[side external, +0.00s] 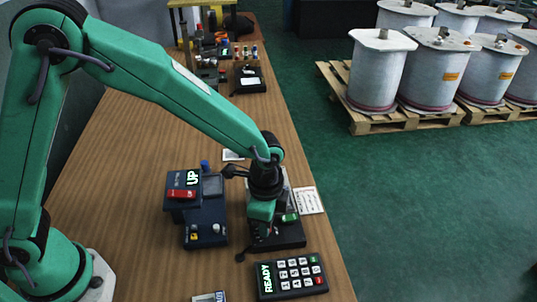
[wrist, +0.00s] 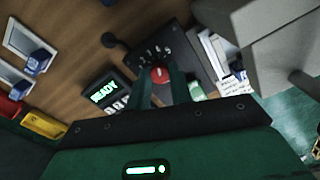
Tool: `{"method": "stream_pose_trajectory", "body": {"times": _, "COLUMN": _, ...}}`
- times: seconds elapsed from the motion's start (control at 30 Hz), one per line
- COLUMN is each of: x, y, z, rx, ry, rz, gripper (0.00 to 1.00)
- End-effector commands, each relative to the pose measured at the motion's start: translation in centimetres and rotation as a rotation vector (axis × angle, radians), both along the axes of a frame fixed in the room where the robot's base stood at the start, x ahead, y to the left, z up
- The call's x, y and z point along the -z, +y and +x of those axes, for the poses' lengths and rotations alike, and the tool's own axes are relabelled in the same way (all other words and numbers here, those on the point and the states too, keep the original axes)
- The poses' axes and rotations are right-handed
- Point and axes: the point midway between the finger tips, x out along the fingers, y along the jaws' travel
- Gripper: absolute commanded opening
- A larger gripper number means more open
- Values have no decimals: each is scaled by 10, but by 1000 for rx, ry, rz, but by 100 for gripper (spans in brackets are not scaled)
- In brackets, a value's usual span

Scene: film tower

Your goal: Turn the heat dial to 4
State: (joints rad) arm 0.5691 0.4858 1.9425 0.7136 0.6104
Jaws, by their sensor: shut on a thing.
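The heat dial (wrist: 160,74) is a red knob with a light mark, set on a dark panel (wrist: 178,45) in the wrist view. Small white numbers arc around its far side; which one the mark points to is too small to tell. My gripper (wrist: 161,86) has its two green fingers on either side of the knob, shut on it. In the side view my gripper (side external: 261,222) reaches down over the dark panel (side external: 289,238), and the dial is hidden behind it.
A keypad (side external: 291,279) showing READY lies just in front of the panel. A blue device (side external: 206,233) with a sign reading UP stands to the left. A printed card (side external: 308,200) lies at right, near the table edge. Tools and boxes stand farther back.

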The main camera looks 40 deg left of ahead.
Motion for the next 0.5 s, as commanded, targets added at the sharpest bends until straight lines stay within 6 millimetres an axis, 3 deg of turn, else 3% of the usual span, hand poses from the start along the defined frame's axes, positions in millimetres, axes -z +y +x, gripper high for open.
{"method": "stream_pose_trajectory", "body": {"times": 0.1, "x": -2, "y": 0, "z": 0, "rx": 0, "ry": -2, "rz": -1, "gripper": 0}}
{"method": "stream_pose_trajectory", "body": {"times": 0.13, "x": -2, "y": 0, "z": 0, "rx": 0, "ry": -2, "rz": -1, "gripper": 27}}
{"method": "stream_pose_trajectory", "body": {"times": 0.2, "x": -1, "y": 0, "z": 0, "rx": -1, "ry": -2, "rz": -1, "gripper": 41}}
{"method": "stream_pose_trajectory", "body": {"times": 0.5, "x": -1, "y": 0, "z": 0, "rx": -1, "ry": 0, "rz": -1, "gripper": 43}}
